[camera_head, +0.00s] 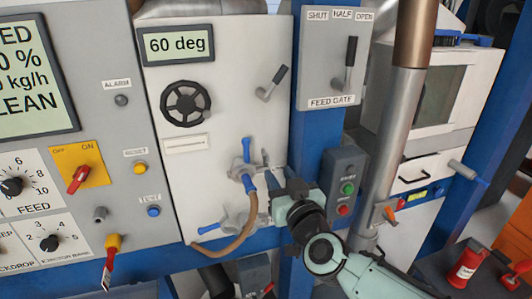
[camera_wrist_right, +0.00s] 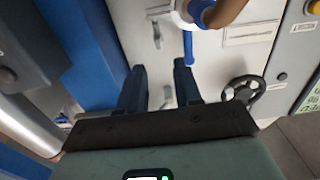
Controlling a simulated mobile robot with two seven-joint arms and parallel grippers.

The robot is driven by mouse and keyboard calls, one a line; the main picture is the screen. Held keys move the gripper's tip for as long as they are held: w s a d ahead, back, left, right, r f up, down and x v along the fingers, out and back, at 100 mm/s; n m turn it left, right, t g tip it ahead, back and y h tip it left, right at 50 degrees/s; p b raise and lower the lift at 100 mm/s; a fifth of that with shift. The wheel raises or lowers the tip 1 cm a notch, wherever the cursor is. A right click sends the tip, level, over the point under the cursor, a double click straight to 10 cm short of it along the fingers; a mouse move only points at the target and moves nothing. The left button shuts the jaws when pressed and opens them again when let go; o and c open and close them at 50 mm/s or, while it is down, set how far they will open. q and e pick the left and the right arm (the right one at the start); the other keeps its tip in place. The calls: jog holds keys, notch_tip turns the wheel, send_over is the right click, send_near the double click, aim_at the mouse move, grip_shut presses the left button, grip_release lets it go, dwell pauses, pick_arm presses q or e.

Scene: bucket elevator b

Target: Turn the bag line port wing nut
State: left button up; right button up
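The bag line port is not labelled in view. The blue-and-metal fitting (camera_head: 243,172) with the brown hose (camera_head: 250,215) on the white panel may be it. A small grey metal piece (camera_head: 265,158) just right of the fitting may be the wing nut. In the wrist view a small metal piece (camera_wrist_right: 157,33) shows beyond my fingertips, left of a blue handle (camera_wrist_right: 188,45). My right gripper (camera_head: 277,175) is right of the fitting, pointing at the panel. In the wrist view my right gripper (camera_wrist_right: 159,66) has its fingers apart with nothing between them. My left gripper is out of view.
Above are a handwheel (camera_head: 185,103), a black-handled lever (camera_head: 272,82) and the feed gate lever (camera_head: 350,60). A green and red button box (camera_head: 345,185) stands right of my gripper. A vertical pipe (camera_head: 391,140) is further right. The brown hose hangs close left of my gripper.

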aim_at(268, 159)
jog(key=p+x, duration=0.1)
jog(key=x, duration=1)
jog(key=shift+d+f, duration=0.1)
jog(key=shift+f, duration=0.05)
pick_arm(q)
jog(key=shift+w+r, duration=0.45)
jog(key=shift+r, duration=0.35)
pick_arm(e)
grip_shut()
